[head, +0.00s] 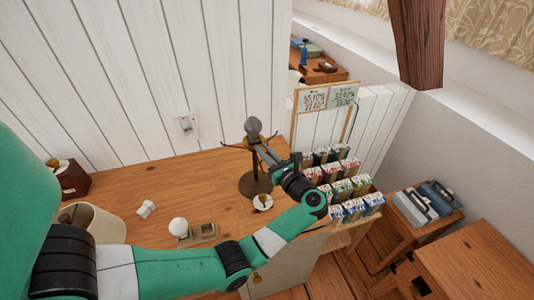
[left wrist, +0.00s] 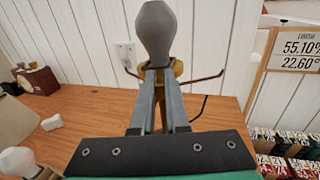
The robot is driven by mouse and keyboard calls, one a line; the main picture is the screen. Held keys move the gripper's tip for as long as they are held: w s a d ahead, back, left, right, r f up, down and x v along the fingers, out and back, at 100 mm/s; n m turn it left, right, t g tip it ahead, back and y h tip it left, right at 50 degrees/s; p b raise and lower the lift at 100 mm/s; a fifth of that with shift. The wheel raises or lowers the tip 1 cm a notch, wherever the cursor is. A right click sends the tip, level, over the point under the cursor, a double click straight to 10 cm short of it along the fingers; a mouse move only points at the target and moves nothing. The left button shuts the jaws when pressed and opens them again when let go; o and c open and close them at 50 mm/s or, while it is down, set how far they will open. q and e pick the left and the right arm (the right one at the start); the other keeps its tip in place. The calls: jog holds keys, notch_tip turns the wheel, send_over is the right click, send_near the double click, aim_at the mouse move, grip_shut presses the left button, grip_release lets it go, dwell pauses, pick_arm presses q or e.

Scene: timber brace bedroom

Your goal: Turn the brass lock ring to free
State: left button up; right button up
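A dark stand (head: 256,180) with side hooks rises from the wooden table and carries a grey bulb-shaped knob (head: 253,126) at its top. The knob also shows in the left wrist view (left wrist: 156,32). Just below it the brass lock ring (left wrist: 177,67) shows partly, behind my left fingertips. My left gripper (head: 262,147) reaches the stand from the right, its two fingers (left wrist: 159,73) close together at the ring. Whether they touch or grip the ring is hidden. My right gripper is not in view.
A rack (head: 340,222) of small boxes with two price signs stands right of the stand. A white ball (head: 179,227) on a wooden block, a small white piece (head: 146,209) and a dark wooden box (head: 70,179) are on the table. A white plank wall stands behind.

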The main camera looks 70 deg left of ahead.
pick_arm(q)
jog(key=o, duration=0.5)
jog(key=shift+c, duration=0.2)
jog(key=b+v, duration=0.2)
jog(key=v, duration=0.9)
jog(key=shift+d, duration=0.35)
jog(key=shift+w, duration=0.1)
jog(key=shift+c, duration=0.3)
